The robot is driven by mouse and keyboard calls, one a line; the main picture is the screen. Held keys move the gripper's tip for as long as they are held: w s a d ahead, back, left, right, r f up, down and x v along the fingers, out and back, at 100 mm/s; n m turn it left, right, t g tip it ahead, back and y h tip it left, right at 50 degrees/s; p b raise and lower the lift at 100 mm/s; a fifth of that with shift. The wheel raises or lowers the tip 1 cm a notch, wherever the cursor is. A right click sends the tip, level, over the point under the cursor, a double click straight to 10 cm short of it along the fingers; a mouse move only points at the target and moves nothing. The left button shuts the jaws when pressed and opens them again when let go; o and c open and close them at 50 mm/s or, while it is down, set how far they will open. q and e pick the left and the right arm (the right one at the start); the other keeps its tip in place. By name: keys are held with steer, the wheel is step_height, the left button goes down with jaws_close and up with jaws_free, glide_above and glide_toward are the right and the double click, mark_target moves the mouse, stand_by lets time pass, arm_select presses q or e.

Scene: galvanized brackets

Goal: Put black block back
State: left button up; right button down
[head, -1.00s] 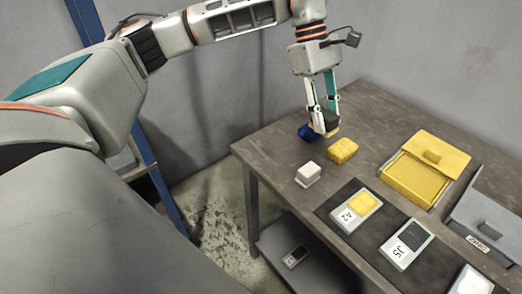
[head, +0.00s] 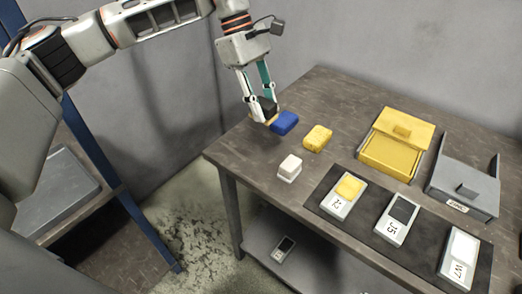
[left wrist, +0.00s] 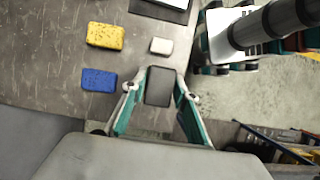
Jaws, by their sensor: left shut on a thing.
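My left gripper (head: 266,114) is shut on the black block (head: 267,104). It holds the block near the table's far left edge, left of a blue block (head: 285,123). In the left wrist view the black block (left wrist: 160,86) sits between the two fingers, with the blue block (left wrist: 99,80) apart to its left. Whether the black block touches the table is not clear. My right gripper is not in view.
On the table (head: 245,158) are a yellow block (head: 317,138) and a white block (head: 289,167). A dark mat (head: 322,192) bears holders marked A2 (head: 343,197), J5 (head: 396,220) and W7 (head: 458,258). A yellow box (head: 390,155) and a grey box (head: 465,187) stand behind.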

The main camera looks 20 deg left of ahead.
arm_select(q)
step_height(320, 180, down, 14)
steer(key=shift+f, duration=0.25)
stand_by(0.3)
steer(key=shift+f, duration=0.2)
steer(key=o, duration=1.1)
steer(key=shift+c, duration=0.2)
steer(key=shift+r, duration=0.1)
steer(key=shift+r, duration=0.25)
steer(key=v, duration=1.1)
steer(key=shift+r, duration=0.35)
